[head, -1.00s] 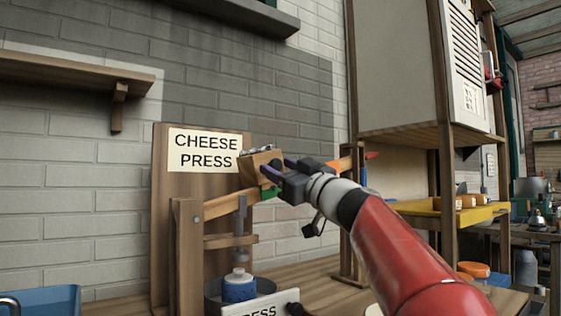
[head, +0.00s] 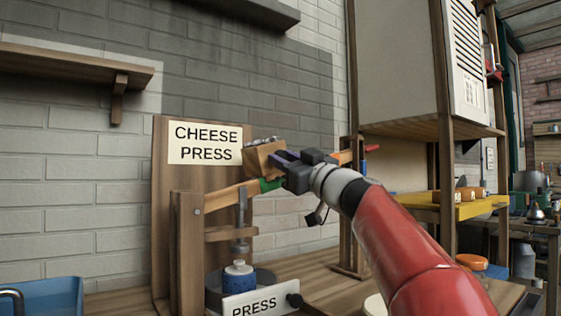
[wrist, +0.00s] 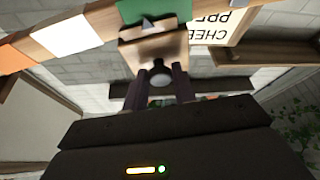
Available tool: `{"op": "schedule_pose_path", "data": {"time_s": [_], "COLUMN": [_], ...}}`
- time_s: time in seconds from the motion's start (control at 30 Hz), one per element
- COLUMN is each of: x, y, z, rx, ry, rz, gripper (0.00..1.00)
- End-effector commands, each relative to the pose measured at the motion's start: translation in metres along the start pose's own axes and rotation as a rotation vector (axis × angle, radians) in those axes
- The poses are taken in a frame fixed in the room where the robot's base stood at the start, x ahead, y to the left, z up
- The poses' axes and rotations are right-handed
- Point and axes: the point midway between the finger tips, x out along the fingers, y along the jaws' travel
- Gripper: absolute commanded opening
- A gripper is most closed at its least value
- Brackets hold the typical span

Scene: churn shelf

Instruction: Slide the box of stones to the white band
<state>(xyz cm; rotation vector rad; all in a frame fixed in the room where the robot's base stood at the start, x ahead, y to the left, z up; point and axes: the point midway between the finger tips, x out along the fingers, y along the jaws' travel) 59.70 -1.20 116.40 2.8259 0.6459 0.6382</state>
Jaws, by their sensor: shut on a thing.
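The box of stones (head: 258,158) is a small brown wooden box with grey stones showing at its top. It sits on the wooden lever beam (head: 222,200) of the cheese press, at the green band (head: 270,184). In the wrist view the box (wrist: 152,50) is in front of my fingers, beside the green band (wrist: 150,10). The white band (wrist: 67,33) lies left of green there, with an orange band beyond it. My gripper (head: 283,160) is shut on the box; in the wrist view its dark fingers (wrist: 159,86) flank a round knob. My gripper hides the white band in the head view.
The press's upright posts and backboard with a CHEESE PRESS sign (head: 205,143) stand behind and left of the box. A wall shelf (head: 70,72) is at upper left. A tall cabinet (head: 398,70) and yellow tray (head: 470,206) stand to the right.

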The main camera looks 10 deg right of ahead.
Motion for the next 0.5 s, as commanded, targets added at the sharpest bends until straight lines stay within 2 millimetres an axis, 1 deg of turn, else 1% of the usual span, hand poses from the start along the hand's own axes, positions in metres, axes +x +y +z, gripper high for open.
{"op": "schedule_pose_path", "data": {"time_s": [0.03,0.1,0.23,0.33,0.4,0.5], "x": [0.0,0.0,0.001,0.0,-0.001,-0.001], "y": [0.017,0.036,0.067,0.081,0.086,0.087], "z": [-0.002,-0.002,-0.004,-0.004,-0.004,-0.003], "rx": [-0.001,-0.002,-0.002,-0.002,-0.002,-0.002], "ry": [0.003,0.003,0.003,0.003,0.003,0.002], "rz": [0.011,0.013,0.012,0.009,0.008,0.007], "gripper": [0.0,0.0,0.0,0.0,0.0,0.0]}}
